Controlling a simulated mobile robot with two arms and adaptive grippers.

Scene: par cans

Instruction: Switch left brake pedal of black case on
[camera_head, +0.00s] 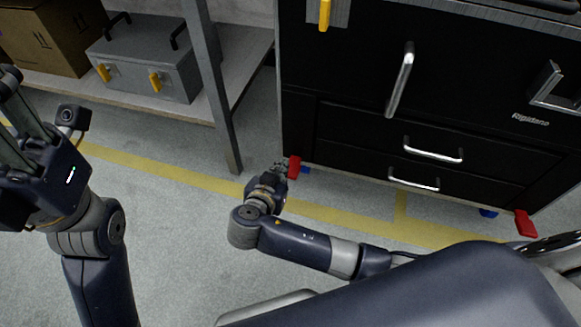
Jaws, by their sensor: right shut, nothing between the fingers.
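The black case (340,120) stands on the floor at the upper right, with silver handles on its front. Its left brake pedal (294,167) is a small red tab at the bottom left corner. Another red pedal (525,223) shows at the bottom right corner. My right gripper (281,168) is low near the floor, shut and empty, just left of the left pedal. It is very close to the pedal; I cannot tell whether they touch. My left gripper (18,125) is raised at the left edge, away from the case, partly cut off by the frame.
A grey shelf unit with a metal post (219,95) stands left of the case. It holds a grey toolbox (150,60) with yellow latches and a cardboard box (50,35). Yellow tape (185,175) crosses the floor. The floor left of my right arm is clear.

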